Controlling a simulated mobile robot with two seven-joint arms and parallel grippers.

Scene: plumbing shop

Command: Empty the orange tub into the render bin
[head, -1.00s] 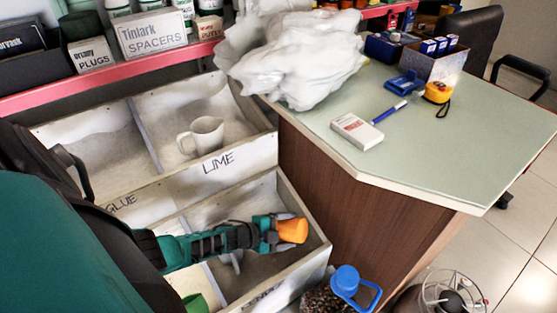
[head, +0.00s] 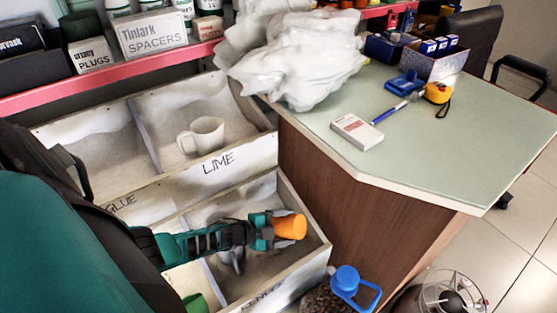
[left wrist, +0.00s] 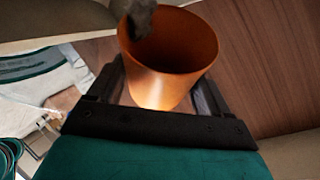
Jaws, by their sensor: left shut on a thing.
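The orange tub (head: 290,227) is held on its side by my left gripper (head: 268,229), above the front right bin, the render bin (head: 318,258), whose front label is partly cut off. In the left wrist view the tub (left wrist: 170,60) sits between the two fingers of the gripper (left wrist: 165,95), which is shut on it. I see into its open mouth, where the inner wall looks bare. A dark grey lump (left wrist: 138,18) shows at the rim; I cannot tell if it is falling material. The tub's bottom is hidden. My right gripper is not in view.
The lime bin (head: 225,165) behind holds a white mug (head: 203,135); the glue bin (head: 95,160) is left of it. A green counter (head: 450,130) stands at right, with a white bag (head: 300,65). A blue-lidded jar (head: 345,280) stands beside the render bin.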

